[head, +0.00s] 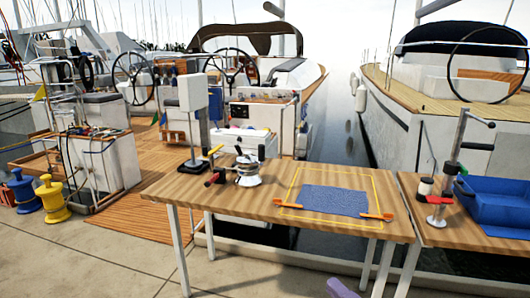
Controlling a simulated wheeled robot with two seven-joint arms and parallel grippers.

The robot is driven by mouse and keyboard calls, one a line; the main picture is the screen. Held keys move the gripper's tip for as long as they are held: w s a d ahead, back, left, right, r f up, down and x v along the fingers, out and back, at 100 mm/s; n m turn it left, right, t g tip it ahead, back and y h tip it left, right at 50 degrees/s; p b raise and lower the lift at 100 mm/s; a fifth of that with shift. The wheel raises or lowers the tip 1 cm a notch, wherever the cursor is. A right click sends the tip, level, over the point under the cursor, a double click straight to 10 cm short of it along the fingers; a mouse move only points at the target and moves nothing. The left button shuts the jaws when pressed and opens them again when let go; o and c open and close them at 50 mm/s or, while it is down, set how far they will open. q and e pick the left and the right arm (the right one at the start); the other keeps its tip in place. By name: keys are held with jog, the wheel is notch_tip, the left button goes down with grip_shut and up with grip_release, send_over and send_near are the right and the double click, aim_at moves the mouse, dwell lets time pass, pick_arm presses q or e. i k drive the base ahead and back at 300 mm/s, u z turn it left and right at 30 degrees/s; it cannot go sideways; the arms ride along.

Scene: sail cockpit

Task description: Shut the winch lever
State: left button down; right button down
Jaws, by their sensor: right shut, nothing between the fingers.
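The winch (248,173) stands on the left half of the wooden table. It has a round silver base and dark parts on top. A dark lever with a red grip (212,181) reaches out from its left side; I cannot tell its exact angle. My right gripper (341,288) shows only as a small pale piece at the bottom edge, low in front of the table and well apart from the winch. It is shut and empty, and most of it is cut off by the frame. My left gripper is not in view.
The wooden table (170,185) also bears a blue mat (335,200), orange-handled tools (376,216) and a white-headed stand (192,92) near the winch. A second table at right holds a blue bin (492,203) and a clamp stand (437,208). Boats lie behind.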

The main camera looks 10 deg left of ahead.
aim_at(240, 139)
jog(key=i, duration=1)
